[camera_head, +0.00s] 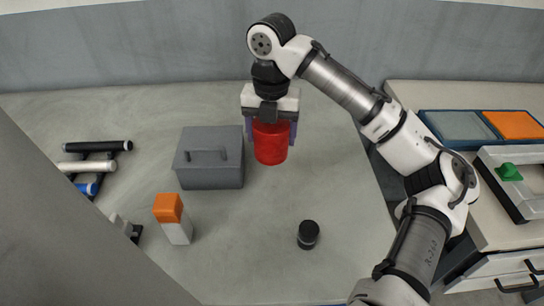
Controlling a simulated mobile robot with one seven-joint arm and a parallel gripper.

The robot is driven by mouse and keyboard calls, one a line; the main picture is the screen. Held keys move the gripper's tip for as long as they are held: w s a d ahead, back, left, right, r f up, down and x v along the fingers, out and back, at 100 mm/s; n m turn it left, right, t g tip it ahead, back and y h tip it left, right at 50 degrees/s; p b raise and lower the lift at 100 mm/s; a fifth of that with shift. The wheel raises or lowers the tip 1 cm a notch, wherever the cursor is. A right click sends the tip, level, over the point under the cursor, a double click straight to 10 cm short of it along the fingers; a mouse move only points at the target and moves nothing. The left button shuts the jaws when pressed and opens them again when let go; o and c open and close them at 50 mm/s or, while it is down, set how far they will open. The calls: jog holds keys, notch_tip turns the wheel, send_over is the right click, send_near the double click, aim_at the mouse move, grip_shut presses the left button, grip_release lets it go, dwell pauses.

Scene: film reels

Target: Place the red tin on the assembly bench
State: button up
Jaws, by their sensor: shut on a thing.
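The red tin (270,145) is a red cylinder, upright, in the upper middle of the head camera view. My gripper (271,134) points down from above and is shut on the red tin, with a finger on each side of it. The tin's top is hidden by the gripper. I cannot tell whether the tin's base touches the grey bench top (262,235) or hangs just above it. I cannot tell from the view whether this surface is the assembly bench.
A grey lidded box (211,170) stands just left of the tin. An orange-and-white block (173,220) and a black cylinder (308,235) stand nearer. Rolls on a rack (95,147) lie at left. A second counter (420,97) at right holds trays (456,126).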

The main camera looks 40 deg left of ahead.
jog(key=shift+f+p, duration=0.3)
jog(key=shift+f, duration=3.65)
jog(key=shift+f, duration=0.2)
jog(key=o, duration=1.1)
jog(key=shift+o, duration=0.2)
notch_tip(320, 180, up, 12)
jog(key=shift+r+b, duration=0.25)
jog(key=shift+b, duration=0.3)
